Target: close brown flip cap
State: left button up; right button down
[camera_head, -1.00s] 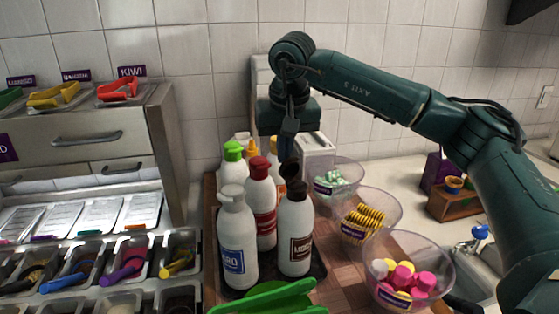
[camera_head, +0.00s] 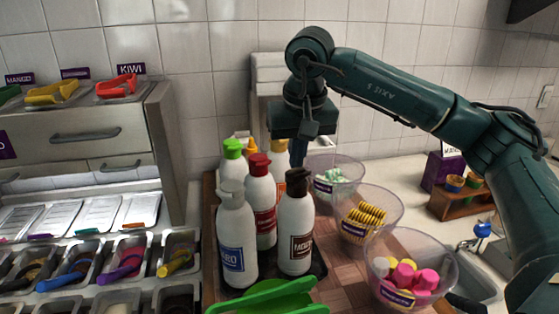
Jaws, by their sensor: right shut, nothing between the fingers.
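The white bottle with a brown label (camera_head: 296,245) stands upright at the front right of a bottle group on a dark tray (camera_head: 262,283). Its brown flip cap (camera_head: 298,182) looks down on the bottle's top, with no raised lid visible. My right gripper (camera_head: 299,155) points down just above and behind the cap. Its fingers are shut and empty; their tips are partly hidden or close to the cap, so I cannot tell whether they touch it. My left gripper is not in view.
A red-capped bottle (camera_head: 261,205), a white-capped bottle (camera_head: 236,240) and a green-capped bottle (camera_head: 232,160) crowd the left. Clear bowls of toppings (camera_head: 440,262) stand to the right. Green tongs (camera_head: 265,298) lie in front. Topping bins (camera_head: 122,270) fill the left.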

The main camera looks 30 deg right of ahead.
jog(key=shift+s, duration=0.25)
jog(key=shift+f+b, duration=0.3)
jog(key=shift+f, duration=0.1)
notch_tip(320, 180, up, 6)
jog(key=p, duration=0.4)
jog(key=shift+p, duration=0.4)
notch_tip(320, 180, up, 2)
jog(key=shift+r+p, duration=0.1)
jog(key=shift+p, duration=0.4)
jog(key=shift+s, duration=0.1)
